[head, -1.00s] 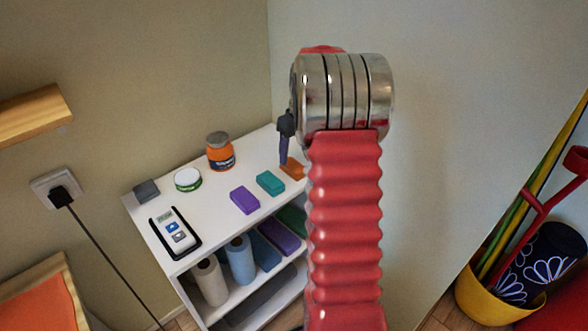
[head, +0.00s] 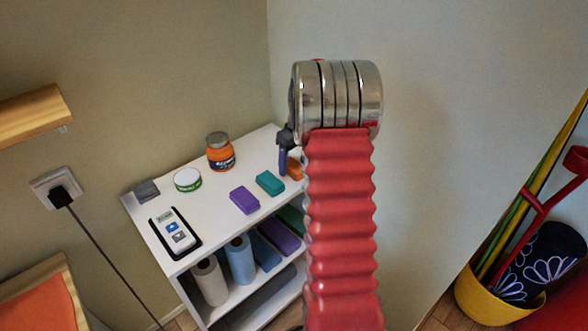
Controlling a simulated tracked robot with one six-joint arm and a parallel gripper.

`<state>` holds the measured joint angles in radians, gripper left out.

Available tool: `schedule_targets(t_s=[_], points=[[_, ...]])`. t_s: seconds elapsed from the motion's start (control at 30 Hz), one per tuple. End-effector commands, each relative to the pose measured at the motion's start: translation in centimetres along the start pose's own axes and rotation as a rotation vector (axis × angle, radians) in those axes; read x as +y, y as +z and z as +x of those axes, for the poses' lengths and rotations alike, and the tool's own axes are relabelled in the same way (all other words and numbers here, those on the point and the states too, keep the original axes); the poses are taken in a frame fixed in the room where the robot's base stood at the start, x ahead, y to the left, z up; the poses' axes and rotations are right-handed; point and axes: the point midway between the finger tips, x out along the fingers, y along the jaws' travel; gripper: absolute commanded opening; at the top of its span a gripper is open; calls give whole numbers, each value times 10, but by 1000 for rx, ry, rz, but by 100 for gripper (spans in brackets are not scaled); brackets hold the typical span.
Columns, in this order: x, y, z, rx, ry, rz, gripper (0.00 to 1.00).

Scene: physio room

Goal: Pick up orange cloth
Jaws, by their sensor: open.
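The orange cloth (head: 294,170) lies on the white shelf top near its right end. It is a small folded block, and my arm hides its right part. My gripper (head: 284,163) shows as a dark finger pointing down, just left of the cloth and very close to it. The rest of the gripper is hidden behind my arm's wrist, and the jaws are open. I cannot tell whether the finger touches the cloth.
A teal block (head: 270,183) and a purple block (head: 244,200) lie left of the cloth. An orange jar (head: 221,153), a green-white tin (head: 187,180), a grey block (head: 147,191) and a device in a black tray (head: 175,233) share the white shelf (head: 205,212). Walls stand behind.

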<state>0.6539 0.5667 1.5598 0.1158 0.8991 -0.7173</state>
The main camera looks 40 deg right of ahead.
Motion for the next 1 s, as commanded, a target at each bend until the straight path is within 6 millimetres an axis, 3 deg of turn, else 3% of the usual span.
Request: schedule_targets(t_s=[0.4,1.0], points=[[0,0,-1,0,0,-1,63],[0,0,-1,0,0,-1,20]])
